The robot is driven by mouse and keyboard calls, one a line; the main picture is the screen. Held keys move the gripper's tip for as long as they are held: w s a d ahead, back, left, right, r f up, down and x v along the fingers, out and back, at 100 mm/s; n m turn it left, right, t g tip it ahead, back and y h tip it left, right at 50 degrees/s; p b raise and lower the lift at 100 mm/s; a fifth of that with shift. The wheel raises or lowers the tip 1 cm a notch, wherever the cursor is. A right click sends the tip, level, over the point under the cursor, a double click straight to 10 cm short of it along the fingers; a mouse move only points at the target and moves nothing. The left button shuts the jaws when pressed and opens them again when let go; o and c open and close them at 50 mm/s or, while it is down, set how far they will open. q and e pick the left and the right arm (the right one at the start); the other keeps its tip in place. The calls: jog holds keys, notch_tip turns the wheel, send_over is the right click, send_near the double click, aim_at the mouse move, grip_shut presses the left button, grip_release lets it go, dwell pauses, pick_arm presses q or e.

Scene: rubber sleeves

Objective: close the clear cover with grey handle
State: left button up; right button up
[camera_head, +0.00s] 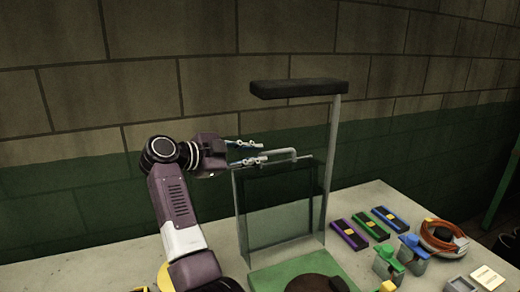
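The clear cover (280,217) stands upright as a see-through panel beneath the tall frame. Its grey handle (283,153) is a bent bar at the panel's top edge. The fingers are spread, one higher and one lower, with the lower one close to the handle's end. I cannot tell whether it touches.
A frame with a dark top bar (298,89) rises above the cover. A green base (268,277) with a dark round part lies in front. Purple, green and blue blocks (349,234), small clamps (388,263) and an orange coil (443,236) lie to the right. A block wall stands behind.

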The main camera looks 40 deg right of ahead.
aim_at(270, 153)
jog(key=shift+w+d, duration=0.1)
jog(key=shift+d, duration=0.4)
jog(key=p+x, duration=0.2)
jog(key=x, duration=0.4)
jog(key=shift+d, duration=0.1)
jog(key=shift+d+f, duration=0.15)
jog(key=shift+d, duration=0.1)
grip_shut()
